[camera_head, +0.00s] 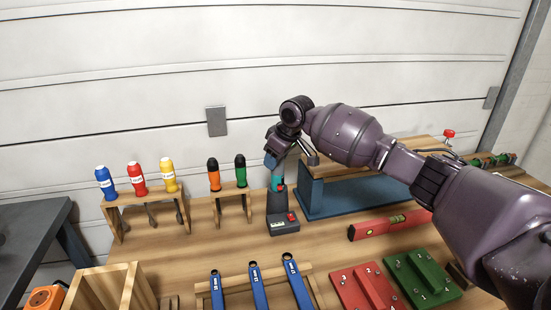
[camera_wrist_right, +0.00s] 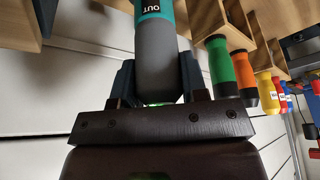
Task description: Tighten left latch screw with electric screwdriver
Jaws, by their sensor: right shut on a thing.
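The electric screwdriver (camera_head: 277,183) has a teal and grey body. It stands upright at a dark holder (camera_head: 279,208) with a red button, in the middle of the bench. My right gripper (camera_head: 279,158) reaches it from above and is shut on it. In the right wrist view the grey end of the screwdriver (camera_wrist_right: 157,70) lies between the two fingers of the gripper (camera_wrist_right: 158,88). The screwdriver's bit is hidden, and I cannot tell whether it is still seated in the holder. I cannot make out the left latch screw. My left gripper is not in view.
A wooden rack (camera_head: 113,215) with blue, red and yellow screwdrivers stands left; another rack (camera_head: 231,191) holds orange and green ones. Blue wrenches (camera_head: 258,285) lie in front. A red level (camera_head: 389,225), a red block (camera_head: 363,289) and a green block (camera_head: 422,276) are right.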

